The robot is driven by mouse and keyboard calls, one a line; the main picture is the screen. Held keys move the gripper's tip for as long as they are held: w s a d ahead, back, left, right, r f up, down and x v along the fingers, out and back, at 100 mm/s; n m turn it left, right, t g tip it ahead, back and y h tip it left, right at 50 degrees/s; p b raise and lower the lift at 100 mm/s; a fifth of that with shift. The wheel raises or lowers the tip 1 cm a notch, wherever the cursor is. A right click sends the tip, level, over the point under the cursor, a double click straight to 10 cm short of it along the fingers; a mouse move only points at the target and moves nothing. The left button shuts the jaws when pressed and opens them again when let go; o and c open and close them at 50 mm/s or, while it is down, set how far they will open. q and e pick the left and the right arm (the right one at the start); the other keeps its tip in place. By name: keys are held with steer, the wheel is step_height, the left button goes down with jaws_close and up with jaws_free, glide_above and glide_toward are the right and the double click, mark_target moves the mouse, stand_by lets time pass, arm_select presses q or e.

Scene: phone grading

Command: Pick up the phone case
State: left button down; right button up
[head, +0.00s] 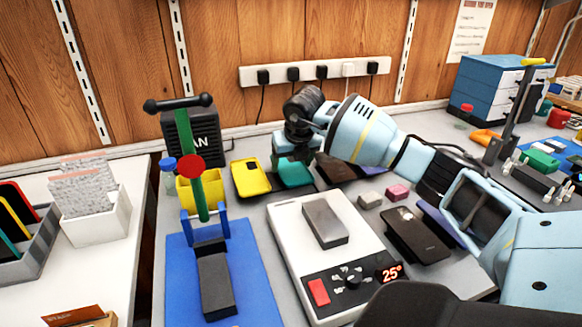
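A yellow phone case (250,178) lies on the grey bench behind the heating plate. A teal phone case (295,174) lies to its right, and a dark brown case-like piece (336,170) lies right of that, partly hidden by my arm. My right gripper (294,157) points down just above the back of the teal case. Its fingers are dark and small here, and I cannot tell whether they are apart or whether they touch the case. My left gripper is not in view.
A white heating plate (290,235) reading 25° carries a grey block. A green-handled press (192,165) stands on a blue mat (258,290) at left. A dark phone (416,236) lies right of the plate. A power strip (315,71) is on the wall behind.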

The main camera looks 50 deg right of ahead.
mark_target(292, 171)
steer(key=c, duration=0.5)
steer(key=shift+r, duration=0.85)
step_height(292, 171, up, 2)
steer(key=shift+r+p, duration=0.25)
steer(key=shift+p, duration=0.15)
steer(key=shift+s+d+r+b, duration=0.2)
steer(key=shift+s+d, duration=0.15)
steer(key=shift+s, duration=2.25)
steer(key=shift+s+d+r+b, duration=0.15)
steer(key=shift+s+d, duration=0.25)
steer(key=shift+s, duration=2.25)
steer(key=shift+s+d+r+b, duration=0.1)
steer(key=shift+s+d+b, duration=0.2)
steer(key=shift+s, duration=2.3)
